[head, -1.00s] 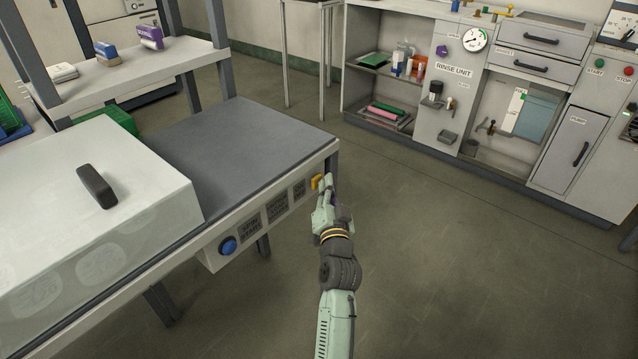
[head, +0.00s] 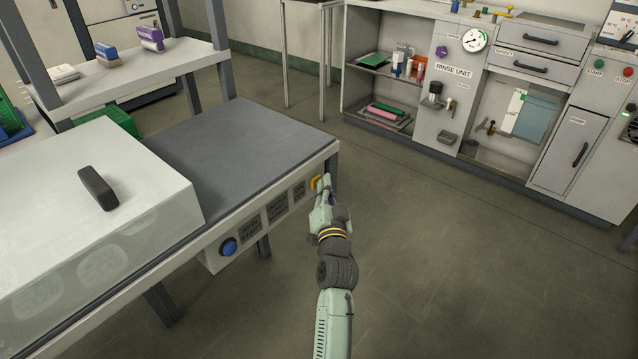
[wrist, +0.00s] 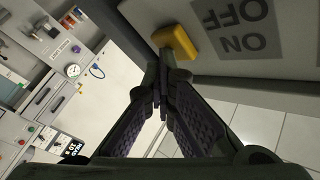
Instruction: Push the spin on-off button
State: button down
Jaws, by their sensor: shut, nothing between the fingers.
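A yellow button (head: 315,182) sits at the right end of the front panel of the grey-topped bench (head: 255,150). In the wrist view the yellow button (wrist: 177,41) stands out from the panel next to a label reading ON OFF, seen upside down. My gripper (head: 326,180) is shut and empty, right beside the button in the head view. In the wrist view my closed fingertips (wrist: 163,62) lie just below the button. I cannot tell whether they touch it. My gripper partly hides the button in the head view.
A blue button (head: 228,246) is further left on the same panel, with dark labels between. A white cover with a black handle (head: 98,187) stands on the bench's left. The rinse unit (head: 452,100) is at the back right. The floor between is clear.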

jog(key=shift+a, duration=0.15)
jog(key=shift+s+b, duration=0.2)
jog(key=shift+b, duration=0.15)
jog(key=shift+d, duration=0.2)
jog(key=s+d+b, duration=0.3)
jog(key=d+b, duration=0.1)
jog(key=d, duration=0.1)
jog(key=shift+s, duration=0.3)
